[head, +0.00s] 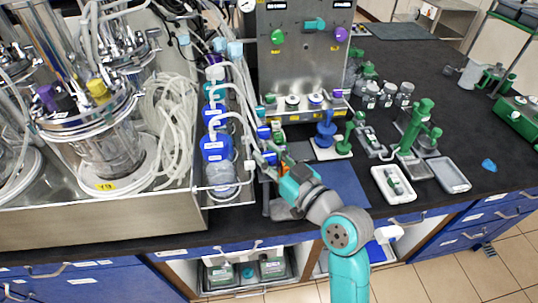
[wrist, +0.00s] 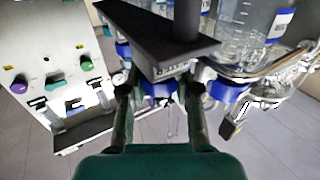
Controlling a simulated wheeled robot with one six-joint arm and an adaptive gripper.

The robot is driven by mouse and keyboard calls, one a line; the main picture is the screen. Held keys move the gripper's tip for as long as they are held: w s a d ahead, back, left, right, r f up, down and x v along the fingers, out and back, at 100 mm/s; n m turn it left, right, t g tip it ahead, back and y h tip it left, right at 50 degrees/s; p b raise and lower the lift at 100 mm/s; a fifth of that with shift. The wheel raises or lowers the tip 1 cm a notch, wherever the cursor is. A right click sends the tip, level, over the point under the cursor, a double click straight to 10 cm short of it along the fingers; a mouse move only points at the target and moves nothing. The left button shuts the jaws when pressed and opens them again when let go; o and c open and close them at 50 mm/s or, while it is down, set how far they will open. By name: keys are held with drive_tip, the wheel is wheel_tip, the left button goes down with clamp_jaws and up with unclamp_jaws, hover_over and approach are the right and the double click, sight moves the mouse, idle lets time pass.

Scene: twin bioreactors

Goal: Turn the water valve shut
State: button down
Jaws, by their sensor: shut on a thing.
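My gripper (head: 268,158) is low beside the right end of the bottle rack, below the steel control panel. In the wrist view my gripper (wrist: 158,98) has its two dark fingers shut around a small blue fitting (wrist: 158,89), which looks like a valve part. The fingers and a black plate hide much of it. No readable label marks it as the water valve. The steel panel (head: 290,70) carries a green knob (head: 278,37), a teal handle (head: 314,24) and a purple knob (head: 341,34), all apart from my gripper.
Blue-banded bottles (head: 216,147) with white tubing stand close left of my gripper. A glass bioreactor (head: 105,140) stands further left. A blue stand (head: 326,130) and white trays (head: 393,183) are to the right. A blue mat (head: 338,185) lies bare on the black bench.

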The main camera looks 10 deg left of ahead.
drive_tip(key=shift+m+t+h, duration=0.7)
drive_tip(key=shift+h, duration=0.2)
drive_tip(key=c, duration=0.8)
unclamp_jaws()
drive_tip(key=v, duration=1.2)
